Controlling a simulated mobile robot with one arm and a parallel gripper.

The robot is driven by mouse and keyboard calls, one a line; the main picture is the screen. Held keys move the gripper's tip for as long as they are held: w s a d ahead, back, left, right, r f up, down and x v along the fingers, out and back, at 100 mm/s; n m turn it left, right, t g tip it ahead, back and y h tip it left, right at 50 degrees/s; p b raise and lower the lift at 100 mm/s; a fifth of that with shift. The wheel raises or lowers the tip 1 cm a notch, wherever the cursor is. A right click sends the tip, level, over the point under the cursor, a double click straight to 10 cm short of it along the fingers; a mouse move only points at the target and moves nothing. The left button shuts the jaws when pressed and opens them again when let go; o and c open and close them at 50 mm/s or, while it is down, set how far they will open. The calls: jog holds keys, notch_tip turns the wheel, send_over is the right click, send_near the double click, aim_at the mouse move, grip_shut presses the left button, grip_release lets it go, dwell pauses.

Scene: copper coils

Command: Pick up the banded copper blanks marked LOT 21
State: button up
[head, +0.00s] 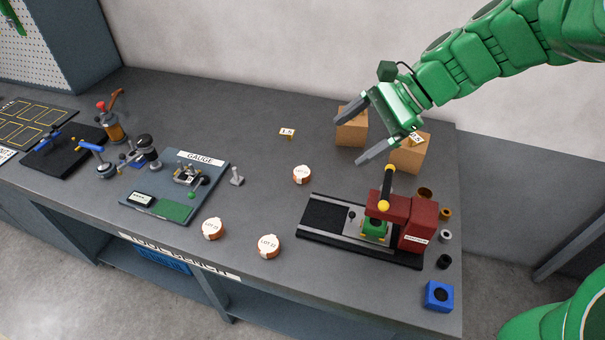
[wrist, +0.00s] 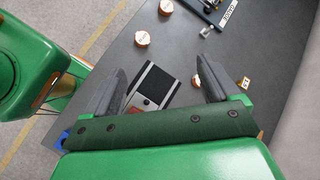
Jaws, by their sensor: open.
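Three round copper blanks with white labelled tops sit on the grey bench: a front-left one (head: 213,229), a front-middle one (head: 269,247) and one further back (head: 302,175). The labels begin with LOT, but their numbers are too small to read surely. In the wrist view two blanks show at the top, one (wrist: 142,39) and another (wrist: 166,7); a third (wrist: 196,81) is partly hidden by the right finger. My gripper (head: 349,139) is open and empty, above the back right of the bench; its fingers also show in the wrist view (wrist: 161,70).
A red clamp fixture (head: 388,215) on a black base stands at the right, with small rings and a blue block (head: 438,296) beside it. Two cardboard-coloured boxes (head: 352,134) are at the back. A gauge plate (head: 150,188) lies to the left. Bare bench surrounds the blanks.

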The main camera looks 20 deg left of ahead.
aim_at(305, 172)
jog(key=shift+w+a+f+m+y, duration=0.65)
jog(key=shift+w+a+m+y, duration=0.9)
jog(key=shift+w, duration=2.8)
jog(key=shift+w+a+f+m+y, duration=0.75)
jog(key=shift+w+a+m, duration=1.5)
jog(key=shift+w, duration=2.1)
jog(key=shift+t, duration=0.4)
notch_tip(305, 172, down, 25)
jog(key=shift+r, duration=0.1)
jog(key=shift+r+x, duration=0.1)
jog(key=shift+x, duration=1.85)
jog(key=shift+r+x, duration=0.15)
jog(key=shift+x, duration=1.8)
jog(key=shift+c, duration=0.2)
jog(key=c, duration=1.2)
